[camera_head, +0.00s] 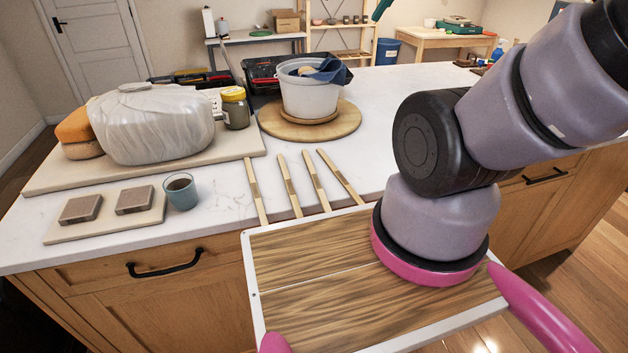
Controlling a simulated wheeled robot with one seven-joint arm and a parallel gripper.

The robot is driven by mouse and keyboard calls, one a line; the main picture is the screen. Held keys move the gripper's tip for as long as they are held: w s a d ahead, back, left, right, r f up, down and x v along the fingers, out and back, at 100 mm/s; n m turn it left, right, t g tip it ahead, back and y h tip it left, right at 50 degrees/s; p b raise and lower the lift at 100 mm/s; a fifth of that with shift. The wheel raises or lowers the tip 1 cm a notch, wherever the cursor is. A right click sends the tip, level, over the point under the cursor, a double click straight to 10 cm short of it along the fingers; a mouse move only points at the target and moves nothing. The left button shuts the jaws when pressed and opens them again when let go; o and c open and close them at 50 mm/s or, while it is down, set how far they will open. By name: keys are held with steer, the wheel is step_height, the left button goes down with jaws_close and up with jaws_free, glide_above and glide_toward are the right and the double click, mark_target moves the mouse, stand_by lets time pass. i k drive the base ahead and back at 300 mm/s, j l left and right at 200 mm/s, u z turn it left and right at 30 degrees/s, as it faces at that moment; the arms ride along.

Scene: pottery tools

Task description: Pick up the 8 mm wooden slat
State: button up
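Several thin wooden slats lie side by side on the white counter near its front edge: a far-left slat (254,184), a second slat (288,183), a third slat (315,180) and a far-right slat (341,178). The far-right one is angled more than the others. Each is pale wood, and darker bands show around the middle of some. I cannot tell from this view which one is 8 mm. My arm rises at the right and leaves the picture at the top right. My gripper is out of view.
Left of the slats stand a cup (181,191), two brown blocks on a board (60,229) and a wrapped bundle (155,124). A jar (235,109) is behind. A grey bucket (308,97) stands on a round wooden board (350,120). The counter right of the slats looks clear.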

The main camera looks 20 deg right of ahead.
mark_target(356, 198)
steer(key=k, duration=0.4)
steer(key=k+z, duration=0.1)
steer(key=z, duration=0.35)
steer(key=k+z, duration=0.1)
steer(key=z, duration=0.75)
steer(key=k+j+z, duration=0.45)
steer(key=k+j, duration=0.5)
steer(key=k, duration=0.1)
